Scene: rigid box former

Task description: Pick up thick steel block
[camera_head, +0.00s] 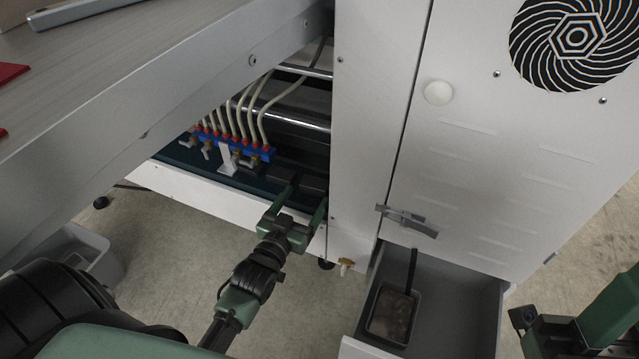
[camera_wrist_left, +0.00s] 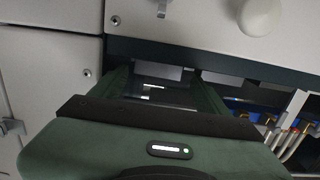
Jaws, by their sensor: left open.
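A dark grey block, probably the thick steel block (camera_head: 314,183), sits on the dark green ledge inside the machine opening. A similar dark block (camera_head: 284,172) lies to its left. My left gripper (camera_head: 306,194) is open, reaching into the opening with its fingers at the right-hand block. In the left wrist view, a grey block face (camera_wrist_left: 158,70) shows between the spread fingers (camera_wrist_left: 160,80), and another block (camera_wrist_left: 222,79) shows outside them. I cannot tell whether the fingers touch the block. Part of my right arm (camera_head: 560,335) shows at the lower right; its jaws are not clear.
Blue valve manifold (camera_head: 240,147) with pale hoses stands left of the blocks. The white cabinet (camera_head: 510,150) borders the opening on the right. An open drawer (camera_head: 450,310) with a metal tray (camera_head: 369,326) juts out below it. The table edge (camera_head: 150,130) overhangs at left.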

